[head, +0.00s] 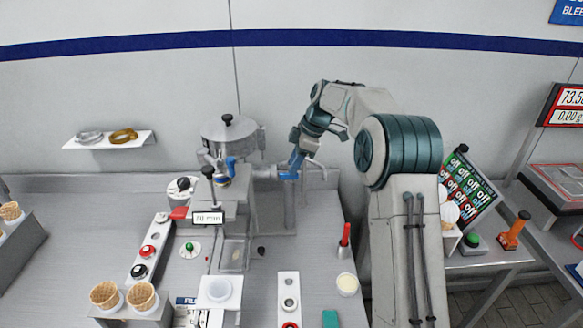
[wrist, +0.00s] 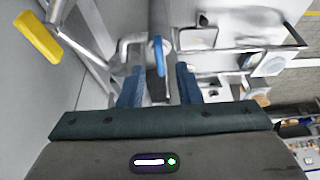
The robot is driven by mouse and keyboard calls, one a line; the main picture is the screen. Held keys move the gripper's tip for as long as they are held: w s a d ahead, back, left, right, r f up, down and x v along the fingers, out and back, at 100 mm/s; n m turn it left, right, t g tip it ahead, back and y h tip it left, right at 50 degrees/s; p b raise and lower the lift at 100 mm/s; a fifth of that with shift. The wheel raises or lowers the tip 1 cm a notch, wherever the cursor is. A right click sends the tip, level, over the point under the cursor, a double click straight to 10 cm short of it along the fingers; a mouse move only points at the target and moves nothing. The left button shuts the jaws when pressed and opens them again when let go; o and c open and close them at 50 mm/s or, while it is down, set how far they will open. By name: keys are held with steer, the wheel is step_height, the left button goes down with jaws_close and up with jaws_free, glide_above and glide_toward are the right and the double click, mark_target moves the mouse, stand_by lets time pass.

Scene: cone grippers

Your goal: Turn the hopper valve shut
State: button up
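The hopper (head: 226,134) is a round metal vessel with a black-knobbed lid, standing behind the counter machine. A metal pipe (head: 266,172) runs from it to the right. My gripper (head: 294,163) is at the pipe's right end, reaching down from the upper right. In the wrist view my gripper (wrist: 158,84) is open, with its two blue fingers apart. A blue valve lever (wrist: 159,54) lies in line with the gap between them, with clear space on both sides. In the head view, blue fingers and lever are hard to separate. Whether the valve is open or shut cannot be told.
A second blue handle (head: 230,167) sits on the front of the machine. A yellow handle (wrist: 38,37) shows at the upper left of the wrist view. A red-capped bottle (head: 344,240) and a cream tub (head: 347,284) stand on the counter below my arm. A wall shelf (head: 105,142) is at left.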

mark_target(289, 176)
steer(key=shift+x, duration=1.45)
jaws_close()
